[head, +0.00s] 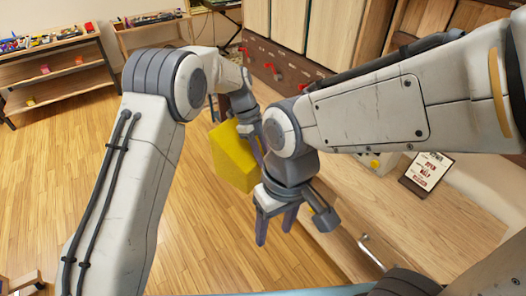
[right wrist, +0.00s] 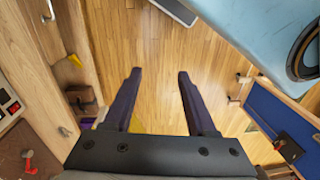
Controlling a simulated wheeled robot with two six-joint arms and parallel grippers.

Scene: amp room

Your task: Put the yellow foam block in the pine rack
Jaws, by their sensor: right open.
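The yellow foam block (head: 232,158) is off the floor in the middle of the head view, tilted. My left gripper (head: 252,138) is at its upper right side, one finger lying along the block; it looks shut on it, though the other finger is hidden. My right gripper (head: 275,230) is open and empty, in front of and below the block. Its two dark fingers stand apart over the floor in the right wrist view (right wrist: 157,80). A wooden rack with shelves (head: 55,88) stands at the far left; I cannot tell whether it is the pine rack.
A second wooden shelf unit (head: 150,22) stands at the back. A wooden bench (head: 350,215) with a metal handle is on the right, with a small framed sign (head: 426,172) on it. In the right wrist view a blue speaker-like box (right wrist: 262,28) is at upper right.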

